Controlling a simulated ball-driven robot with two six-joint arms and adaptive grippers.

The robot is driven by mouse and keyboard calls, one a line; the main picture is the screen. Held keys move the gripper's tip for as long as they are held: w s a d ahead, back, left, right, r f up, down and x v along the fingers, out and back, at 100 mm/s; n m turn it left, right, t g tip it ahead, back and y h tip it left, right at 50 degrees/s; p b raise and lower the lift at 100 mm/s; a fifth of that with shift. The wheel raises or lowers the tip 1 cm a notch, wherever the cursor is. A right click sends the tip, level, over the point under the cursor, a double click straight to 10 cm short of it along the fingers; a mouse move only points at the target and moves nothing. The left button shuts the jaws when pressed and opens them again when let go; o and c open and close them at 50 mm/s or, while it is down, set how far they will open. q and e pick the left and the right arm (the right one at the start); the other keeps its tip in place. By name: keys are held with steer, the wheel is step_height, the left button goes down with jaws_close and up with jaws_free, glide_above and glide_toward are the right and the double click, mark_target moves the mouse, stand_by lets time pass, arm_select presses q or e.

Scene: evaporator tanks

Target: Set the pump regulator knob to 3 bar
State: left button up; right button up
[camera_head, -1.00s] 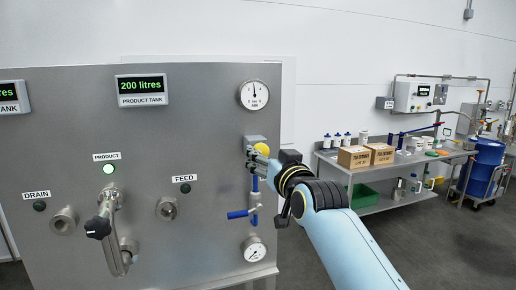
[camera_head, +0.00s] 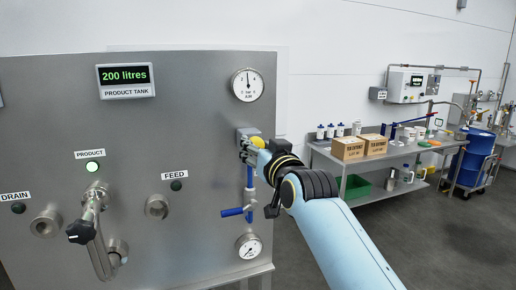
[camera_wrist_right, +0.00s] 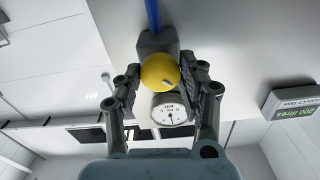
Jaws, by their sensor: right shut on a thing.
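The yellow regulator knob (camera_wrist_right: 160,72) is on a grey block (camera_wrist_right: 157,42) with a blue pipe beyond it in the right wrist view. My right gripper (camera_wrist_right: 160,75) has its two fingers on either side of the knob and is shut on it. In the head view the knob (camera_head: 257,142) shows partly behind my right gripper (camera_head: 250,152). The round gauge (camera_head: 247,85) above it has its needle pointing about straight up; it also shows in the right wrist view (camera_wrist_right: 171,109), where its digits are too small to read surely. My left gripper is not in view.
A blue lever valve (camera_head: 234,211) and a lower gauge (camera_head: 248,246) are below the knob on the steel panel (camera_head: 190,100). A product tap (camera_head: 84,228) is at the left. A bench with boxes (camera_head: 348,148) stands at the right, apart from the panel.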

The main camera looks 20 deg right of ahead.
steer(key=shift+m, duration=0.5)
steer(key=o, duration=1)
steer(key=shift+o, duration=0.8)
steer(key=shift+w+d, duration=0.15)
steer(key=shift+d, duration=0.05)
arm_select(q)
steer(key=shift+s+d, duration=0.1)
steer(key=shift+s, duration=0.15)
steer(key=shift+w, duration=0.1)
arm_select(e)
steer(key=shift+a+f, duration=0.1)
steer(key=s, duration=1.2)
steer(key=shift+d, duration=0.3)
